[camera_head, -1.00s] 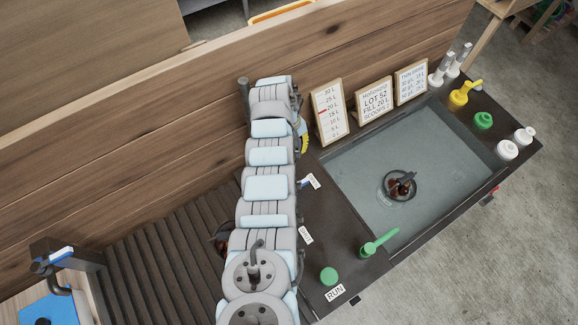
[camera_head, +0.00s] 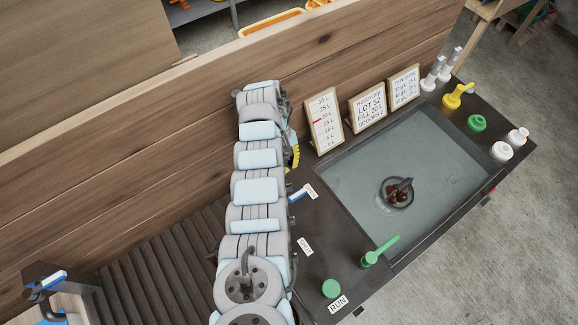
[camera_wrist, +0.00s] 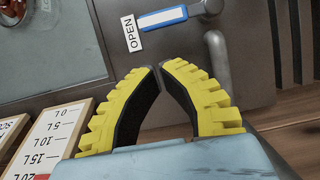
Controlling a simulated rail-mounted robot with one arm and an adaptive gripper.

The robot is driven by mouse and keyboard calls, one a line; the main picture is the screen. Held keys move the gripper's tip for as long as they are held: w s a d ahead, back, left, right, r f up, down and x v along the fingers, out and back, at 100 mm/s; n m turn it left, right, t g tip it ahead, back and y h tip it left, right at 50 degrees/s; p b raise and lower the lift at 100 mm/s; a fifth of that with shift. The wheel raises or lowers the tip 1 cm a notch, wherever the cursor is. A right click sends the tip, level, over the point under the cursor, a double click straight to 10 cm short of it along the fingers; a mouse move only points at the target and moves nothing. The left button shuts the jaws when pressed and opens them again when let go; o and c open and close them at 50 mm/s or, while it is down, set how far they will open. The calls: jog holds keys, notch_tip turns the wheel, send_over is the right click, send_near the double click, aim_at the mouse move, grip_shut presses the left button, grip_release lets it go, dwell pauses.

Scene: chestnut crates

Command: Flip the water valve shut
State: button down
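The water valve's blue and white handle (camera_wrist: 165,18) shows in the wrist view, just beyond my fingertips. It lies beside the OPEN label (camera_wrist: 131,33), and its right end meets a grey pivot (camera_wrist: 208,8). In the head view the handle (camera_head: 299,195) shows small, to the right of my arm; a second label (camera_head: 305,246), too small to read surely, lies nearer. My gripper (camera_wrist: 160,66) has yellow ribbed fingers with their tips together and nothing between them. The tips are apart from the handle in the picture. In the head view my gripper (camera_head: 292,157) is mostly hidden by my arm.
A sunken water tank (camera_head: 343,185) holds a dish of chestnuts (camera_head: 397,194). Three signs (camera_head: 324,121) stand behind it. A green lever (camera_head: 380,250) and green RUN button (camera_head: 331,288) are in front. Bottles stand at right. Another blue-handled fitting (camera_head: 50,281) is at lower left.

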aim_at(291, 199)
jog(key=x, duration=0.8)
jog(key=shift+s+f, duration=0.1)
jog(key=shift+f, duration=0.15)
jog(key=shift+d, duration=0.1)
